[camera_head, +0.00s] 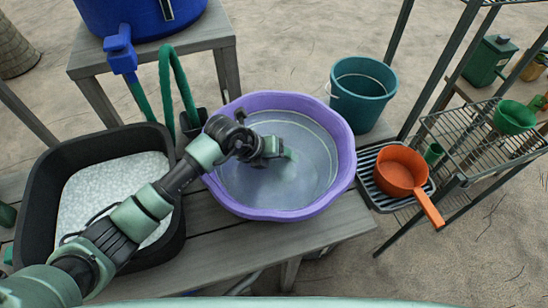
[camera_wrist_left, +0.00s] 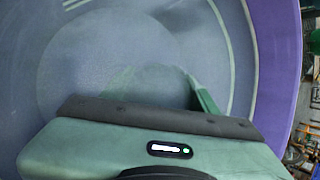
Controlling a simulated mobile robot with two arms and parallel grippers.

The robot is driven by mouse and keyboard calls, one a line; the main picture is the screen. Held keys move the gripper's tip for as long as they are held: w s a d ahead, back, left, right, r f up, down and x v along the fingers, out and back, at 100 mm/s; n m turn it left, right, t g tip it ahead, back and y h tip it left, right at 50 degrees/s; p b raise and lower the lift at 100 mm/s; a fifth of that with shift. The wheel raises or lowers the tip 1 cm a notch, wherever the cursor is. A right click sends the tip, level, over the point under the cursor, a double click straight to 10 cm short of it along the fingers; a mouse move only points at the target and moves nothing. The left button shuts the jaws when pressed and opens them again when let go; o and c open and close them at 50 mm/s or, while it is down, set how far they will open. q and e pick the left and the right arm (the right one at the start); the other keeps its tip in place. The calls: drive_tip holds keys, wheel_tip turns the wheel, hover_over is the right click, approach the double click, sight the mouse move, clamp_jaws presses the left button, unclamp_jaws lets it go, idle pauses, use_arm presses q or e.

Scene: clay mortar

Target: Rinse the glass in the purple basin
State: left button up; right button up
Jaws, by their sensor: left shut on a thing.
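The purple basin (camera_head: 337,188) stands on the wooden bench and holds clear, bluish water. It also fills most of the left wrist view, with its purple rim (camera_wrist_left: 278,75) at the right. My left gripper (camera_head: 283,156) reaches down into the middle of the basin. It is shut on the glass (camera_wrist_left: 150,86), which shows only as a faint, see-through greenish shape in front of the gripper in the left wrist view. Most of the glass is hidden or blends with the water, so its tilt is unclear. My right gripper is not in view.
A black tub (camera_head: 176,222) of white suds is left of the basin. A teal bucket (camera_head: 363,97) stands behind it. An orange pan (camera_head: 399,172) and a small green cup (camera_head: 433,153) are at the right, beside a wire rack (camera_head: 466,135). A green hose (camera_head: 166,85) hangs behind.

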use_arm(q)
drive_tip(key=shift+a, duration=1.3)
drive_tip(key=shift+d, duration=1.3)
drive_tip(key=shift+a+p, duration=0.35)
drive_tip(key=shift+a, duration=0.95)
drive_tip(key=shift+d, duration=0.7)
wheel_tip(320, 180, up, 20)
drive_tip(key=p, duration=1.6)
drive_tip(key=shift+r, duration=0.25)
